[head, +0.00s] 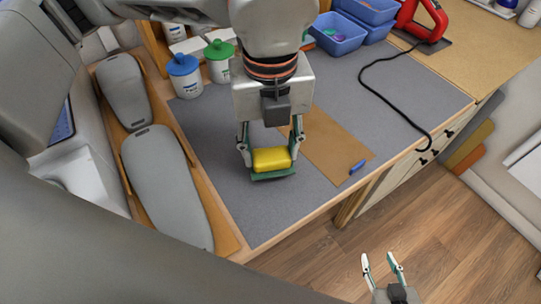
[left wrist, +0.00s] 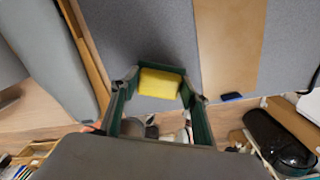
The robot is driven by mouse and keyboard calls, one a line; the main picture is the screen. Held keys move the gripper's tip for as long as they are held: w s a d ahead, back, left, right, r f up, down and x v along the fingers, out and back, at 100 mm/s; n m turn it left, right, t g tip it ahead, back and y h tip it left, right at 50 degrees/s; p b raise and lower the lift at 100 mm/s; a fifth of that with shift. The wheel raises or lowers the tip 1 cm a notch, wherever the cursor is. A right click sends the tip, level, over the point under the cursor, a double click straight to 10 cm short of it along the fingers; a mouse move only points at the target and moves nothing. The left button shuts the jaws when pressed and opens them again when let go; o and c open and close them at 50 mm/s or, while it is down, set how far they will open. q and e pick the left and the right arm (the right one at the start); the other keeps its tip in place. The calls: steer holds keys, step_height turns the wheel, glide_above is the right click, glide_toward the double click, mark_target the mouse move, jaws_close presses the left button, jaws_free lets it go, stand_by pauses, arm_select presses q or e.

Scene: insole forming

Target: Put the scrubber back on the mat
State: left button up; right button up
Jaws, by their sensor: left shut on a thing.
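The scrubber (head: 271,159) is a yellow block with a green underside, in the middle of the head view. My left gripper (head: 270,150) reaches down from above and is shut on its two sides. The yellow scrubber (left wrist: 159,83) also shows between the fingers in the left wrist view. It is over the grey mat (head: 225,140) that covers the worktop, left of a brown strip (head: 325,150). I cannot tell whether it touches the mat. My right gripper (head: 384,264) is open and empty, low in the head view, beyond the worktop's front edge.
Two grey insole-shaped forms (head: 165,185) lie in a wooden tray at the left. Blue-lid and green-lid jars (head: 185,75) stand behind. A blue marker (head: 357,167) lies on the brown strip. Blue bins (head: 338,35) and a red corded tool (head: 425,20) are at the back right.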

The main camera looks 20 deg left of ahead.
mark_target(270, 152)
arm_select(q)
steer(key=shift+f, duration=1.55)
steer(key=shift+f, duration=0.2)
steer(key=o, duration=1.1)
steer(key=shift+c, duration=0.2)
steer(key=shift+r, duration=0.1)
step_height(270, 152, up, 12)
steer(key=shift+r, duration=0.15)
